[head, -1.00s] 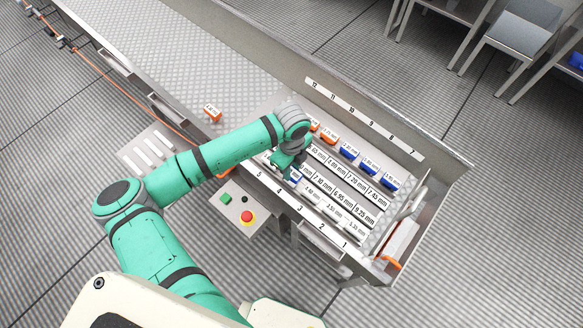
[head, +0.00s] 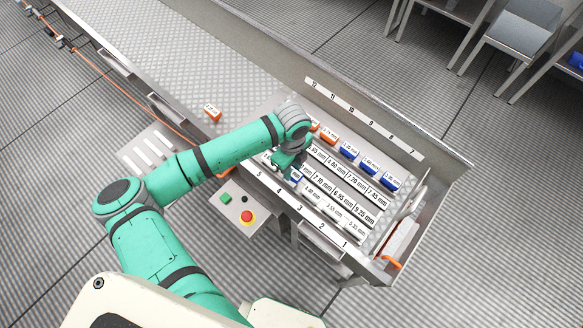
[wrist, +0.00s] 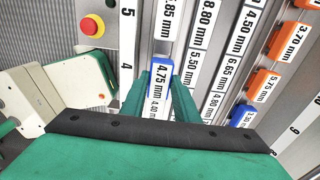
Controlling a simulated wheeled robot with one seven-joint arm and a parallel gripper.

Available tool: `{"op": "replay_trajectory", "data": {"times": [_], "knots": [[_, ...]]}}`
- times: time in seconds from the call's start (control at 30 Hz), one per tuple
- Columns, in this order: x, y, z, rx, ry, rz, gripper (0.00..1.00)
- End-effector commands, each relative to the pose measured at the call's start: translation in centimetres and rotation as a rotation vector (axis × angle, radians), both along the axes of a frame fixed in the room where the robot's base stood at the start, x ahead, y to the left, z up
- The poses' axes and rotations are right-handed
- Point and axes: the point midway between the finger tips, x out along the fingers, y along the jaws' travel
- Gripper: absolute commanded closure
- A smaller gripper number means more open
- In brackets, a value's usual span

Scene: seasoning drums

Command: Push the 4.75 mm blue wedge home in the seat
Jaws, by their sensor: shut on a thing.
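The 4.75 mm blue wedge (wrist: 160,69) shows in the wrist view with a white label on its top. It stands in the row of numbered slots, near the label marked 4. My gripper (wrist: 168,84) is shut on it, with one teal finger on each side. In the head view the wedge (head: 297,178) is a small blue patch beside my gripper (head: 291,168), partly hidden by it. The seat under the wedge is hidden, so I cannot tell how deep it sits.
Other labelled wedges stand close by, among them an orange 3.70 mm wedge (wrist: 291,42) and a blue one (wrist: 243,116). A red stop button (head: 247,216) and a green button (head: 226,198) are on a panel in front. The tray wall (head: 330,86) runs along the back.

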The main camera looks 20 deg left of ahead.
Motion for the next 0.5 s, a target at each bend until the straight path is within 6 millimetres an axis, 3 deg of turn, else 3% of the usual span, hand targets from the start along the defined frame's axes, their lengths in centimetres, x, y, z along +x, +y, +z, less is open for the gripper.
{"op": "replay_trajectory", "data": {"times": [0.5], "knots": [[0.00, 0.15, -1.07, 0.000, 0.000, 0.002, 0.98]]}}
